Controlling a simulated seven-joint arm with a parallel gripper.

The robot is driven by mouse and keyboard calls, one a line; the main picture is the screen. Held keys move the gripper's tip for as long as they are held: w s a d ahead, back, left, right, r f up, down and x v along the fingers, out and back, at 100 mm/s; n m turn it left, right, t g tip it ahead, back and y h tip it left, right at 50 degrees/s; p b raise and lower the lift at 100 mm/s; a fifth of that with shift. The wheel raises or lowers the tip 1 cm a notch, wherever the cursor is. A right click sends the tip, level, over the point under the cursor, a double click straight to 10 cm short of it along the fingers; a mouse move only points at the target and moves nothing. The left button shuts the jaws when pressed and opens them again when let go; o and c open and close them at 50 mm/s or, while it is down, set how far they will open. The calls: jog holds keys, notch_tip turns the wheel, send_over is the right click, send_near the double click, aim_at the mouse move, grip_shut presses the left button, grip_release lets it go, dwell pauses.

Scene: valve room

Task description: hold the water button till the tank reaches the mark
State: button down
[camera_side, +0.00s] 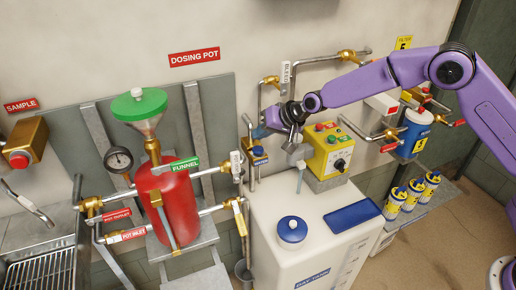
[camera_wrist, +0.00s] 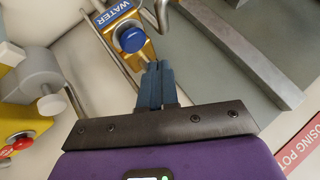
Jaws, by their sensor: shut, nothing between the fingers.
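The water button is a round blue knob (camera_wrist: 132,40) on a brass body with a blue WATER label (camera_wrist: 113,12) in the wrist view. It shows small on the wall in the side view (camera_side: 258,151). My gripper (camera_wrist: 157,66) is shut and empty, its blue-grey fingertips close beside the button in the wrist view. In the side view my gripper (camera_side: 261,132) is just above the button. I cannot tell whether they touch. The white tank (camera_side: 268,205), labelled DAY TANK, stands below with a blue cap (camera_side: 291,230). Its markings on the front are too small to read, and its water level is unclear.
A yellow control box (camera_side: 327,150) with coloured buttons stands on the right, close to my wrist. A red dosing pot (camera_side: 170,205) with a green funnel (camera_side: 139,104) stands left. Pipes surround the button. Several yellow-blue bottles (camera_side: 412,193) stand on the right shelf.

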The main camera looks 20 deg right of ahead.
aim_at(254, 147)
jog(key=shift+f, duration=0.75)
jog(key=shift+f, duration=0.1)
dwell(1.5)
jog(key=shift+f, duration=0.35)
jog(key=shift+f, duration=0.6)
dwell(4.7)
